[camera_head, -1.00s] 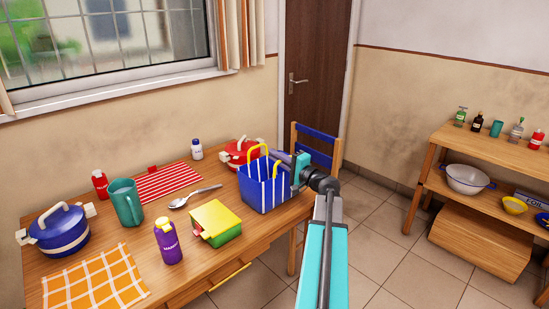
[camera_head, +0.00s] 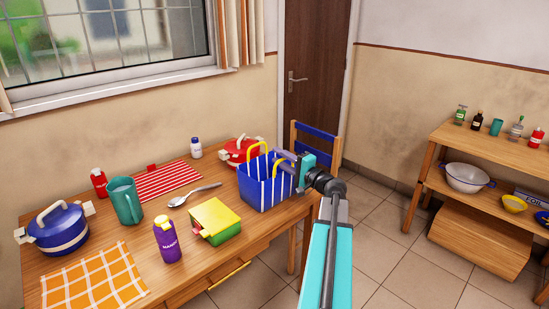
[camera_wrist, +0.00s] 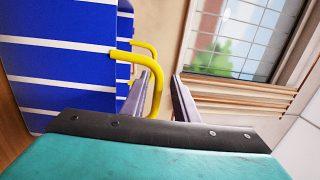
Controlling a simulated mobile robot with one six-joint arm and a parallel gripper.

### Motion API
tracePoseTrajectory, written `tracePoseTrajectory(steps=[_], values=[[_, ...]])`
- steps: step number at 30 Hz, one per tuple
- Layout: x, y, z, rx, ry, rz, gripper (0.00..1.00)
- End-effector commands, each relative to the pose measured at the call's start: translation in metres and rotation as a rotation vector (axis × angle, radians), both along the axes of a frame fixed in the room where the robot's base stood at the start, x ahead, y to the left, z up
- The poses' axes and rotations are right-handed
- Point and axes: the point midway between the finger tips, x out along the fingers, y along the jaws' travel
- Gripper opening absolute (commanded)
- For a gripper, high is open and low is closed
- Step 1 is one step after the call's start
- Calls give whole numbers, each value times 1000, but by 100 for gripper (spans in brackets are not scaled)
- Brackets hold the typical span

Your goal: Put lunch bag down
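The lunch bag (camera_head: 262,190) is blue with white stripes and two yellow handles. It stands upright on the right end of the wooden table (camera_head: 200,274). My gripper (camera_head: 284,158) is at the upper right of the bag, beside its handles. In the wrist view the bag (camera_wrist: 60,65) fills the left side. My gripper (camera_wrist: 162,88) is open there, its two grey fingers apart. A yellow handle (camera_wrist: 154,62) curves down between the fingers, close to the left one, with a gap to the right finger.
A red pot (camera_head: 238,152) stands just behind the bag, and a yellow-green box (camera_head: 215,222) is to its left. A blue chair (camera_head: 318,142) is behind my gripper. The floor to the right (camera_head: 400,262) is clear up to the wooden shelf (camera_head: 480,150).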

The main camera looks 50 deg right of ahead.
Motion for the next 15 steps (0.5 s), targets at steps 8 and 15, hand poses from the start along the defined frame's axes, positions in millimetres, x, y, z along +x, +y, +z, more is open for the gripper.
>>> tracePoseTrajectory(steps=[8,15], values=[[-46,3,-4,-1,0,-3,27],[-79,3,-7,-1,0,-2,27]])
